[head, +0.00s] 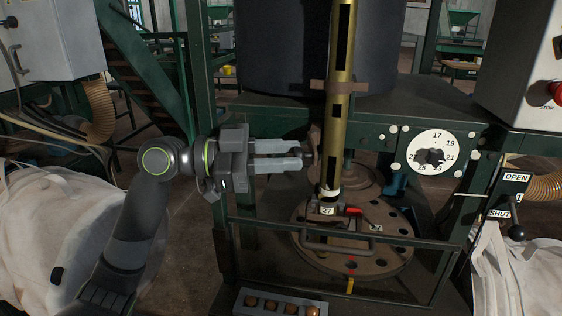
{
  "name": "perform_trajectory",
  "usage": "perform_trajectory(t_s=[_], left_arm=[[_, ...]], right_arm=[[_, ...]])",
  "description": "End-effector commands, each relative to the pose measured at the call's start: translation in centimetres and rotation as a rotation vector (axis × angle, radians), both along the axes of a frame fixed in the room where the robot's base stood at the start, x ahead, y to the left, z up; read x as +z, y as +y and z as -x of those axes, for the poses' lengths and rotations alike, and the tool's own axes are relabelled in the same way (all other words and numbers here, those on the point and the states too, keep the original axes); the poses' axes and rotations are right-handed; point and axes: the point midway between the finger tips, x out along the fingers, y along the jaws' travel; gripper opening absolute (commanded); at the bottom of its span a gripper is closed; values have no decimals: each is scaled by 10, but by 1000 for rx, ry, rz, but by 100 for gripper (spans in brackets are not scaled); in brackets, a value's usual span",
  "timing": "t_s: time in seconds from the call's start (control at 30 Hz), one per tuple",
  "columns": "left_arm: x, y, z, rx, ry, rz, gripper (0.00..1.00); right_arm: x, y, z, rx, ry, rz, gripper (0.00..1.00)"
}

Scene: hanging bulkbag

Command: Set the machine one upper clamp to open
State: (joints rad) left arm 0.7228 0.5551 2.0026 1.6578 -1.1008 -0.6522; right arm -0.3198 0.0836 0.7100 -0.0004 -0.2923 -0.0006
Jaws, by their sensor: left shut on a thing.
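My left gripper (303,156) reaches in from the left, its two pale fingers level and pointing right. It is shut on a small brown part (313,146) beside the brass column (337,110); the fingers partly hide this part. At the right edge, an OPEN label (516,177) sits above a SHUT label (499,214). A lever with a black knob (516,232) stands by the SHUT label, well away from my left gripper. I cannot tell which part is the upper clamp. My right gripper is out of view.
A round flanged plate (352,240) with bolt holes lies below the column, behind a green guard rail (345,275). A white numbered dial (432,152) is on the frame. White bags fill both lower sides. A control box (524,65) hangs at upper right.

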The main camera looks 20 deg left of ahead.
Motion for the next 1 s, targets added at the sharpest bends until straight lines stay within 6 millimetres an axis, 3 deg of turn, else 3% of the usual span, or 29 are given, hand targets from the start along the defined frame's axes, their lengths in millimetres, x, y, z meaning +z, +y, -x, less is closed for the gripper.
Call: perform_trajectory(t_s=[0.33,0.37,0.53,0.83,1.0], left_arm=[[-1,0,0,-2,1,-3,0],[-1,0,0,-2,1,-3,27],[0,0,0,-2,0,-1,48],[2,0,0,-2,-1,-1,48],[20,0,0,-1,-5,-2,48]], right_arm=[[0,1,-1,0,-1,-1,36],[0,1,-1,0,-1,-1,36],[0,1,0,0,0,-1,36],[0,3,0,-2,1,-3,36],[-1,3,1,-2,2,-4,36]])
